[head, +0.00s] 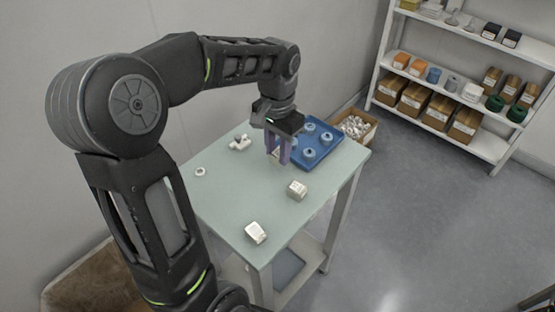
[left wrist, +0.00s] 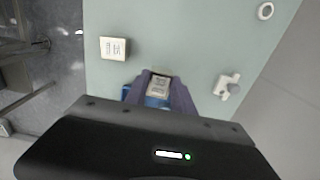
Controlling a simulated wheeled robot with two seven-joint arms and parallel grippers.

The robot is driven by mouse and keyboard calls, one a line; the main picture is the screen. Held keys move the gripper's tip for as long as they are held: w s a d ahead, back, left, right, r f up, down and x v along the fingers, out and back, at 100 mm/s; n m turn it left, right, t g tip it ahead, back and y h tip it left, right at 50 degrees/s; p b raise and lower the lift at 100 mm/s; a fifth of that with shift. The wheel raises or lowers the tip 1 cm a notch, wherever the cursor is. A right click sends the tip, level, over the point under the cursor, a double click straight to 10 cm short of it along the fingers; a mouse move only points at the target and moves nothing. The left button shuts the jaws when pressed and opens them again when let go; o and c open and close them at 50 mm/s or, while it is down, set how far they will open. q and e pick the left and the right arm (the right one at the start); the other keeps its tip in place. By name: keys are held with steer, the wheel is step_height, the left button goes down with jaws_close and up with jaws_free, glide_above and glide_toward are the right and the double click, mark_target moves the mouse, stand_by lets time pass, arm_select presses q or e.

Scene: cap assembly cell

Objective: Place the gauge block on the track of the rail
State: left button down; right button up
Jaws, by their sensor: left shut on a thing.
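My left gripper (head: 278,160) is over the far part of the table, just left of the blue tray. Its purple fingers are shut on a small pale block with dark markings, seen between them in the left wrist view (left wrist: 159,86). I take this for the gauge block; the fingers hide its sides. A similar pale block (head: 297,190) stands on the table, also in the left wrist view (left wrist: 114,48). Another pale block (head: 256,232) lies near the front corner. I cannot make out a rail or its track. My right gripper is out of view.
The blue tray (head: 325,157) holds several blue round parts. A white fitting (head: 240,143) and a white ring (head: 199,171) lie on the pale green table (head: 235,195). A box of small parts (head: 357,127) and a stocked shelf (head: 450,75) stand beyond. The table's middle is clear.

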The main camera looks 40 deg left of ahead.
mark_target(278, 153)
arm_select(q)
steer(key=shift+f, duration=1.85)
steer(key=shift+f, duration=0.2)
steer(key=c, duration=1.1)
jaws_free()
steer(key=shift+r, duration=0.1)
step_height(278, 153, up, 12)
steer(key=shift+r, duration=0.15)
